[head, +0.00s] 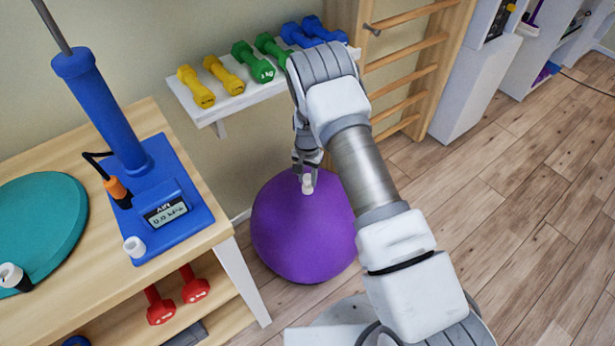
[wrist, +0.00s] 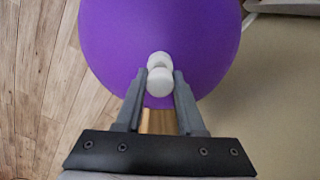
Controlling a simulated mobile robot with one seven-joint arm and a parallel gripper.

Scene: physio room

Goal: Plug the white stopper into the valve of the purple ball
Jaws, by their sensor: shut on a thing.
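The purple ball (head: 300,235) stands on the floor beside the table and fills the upper middle of the wrist view (wrist: 160,25). My gripper (head: 306,174) is over the ball's upper part, shut on the white stopper (head: 307,185). In the wrist view the stopper (wrist: 160,83) sits between the fingertips, its round end towards the camera. Another white rounded part (wrist: 158,60) shows just beyond it against the ball. I cannot tell whether this is the ball's valve or the stopper's far end, nor whether the stopper touches the valve.
The wooden table (head: 230,232) at left holds a blue pump (head: 165,190), a small white cap (head: 134,246) and a teal cushion (head: 45,225). A wall shelf (head: 235,100) with coloured dumbbells and wooden wall bars (head: 410,75) stand behind the arm.

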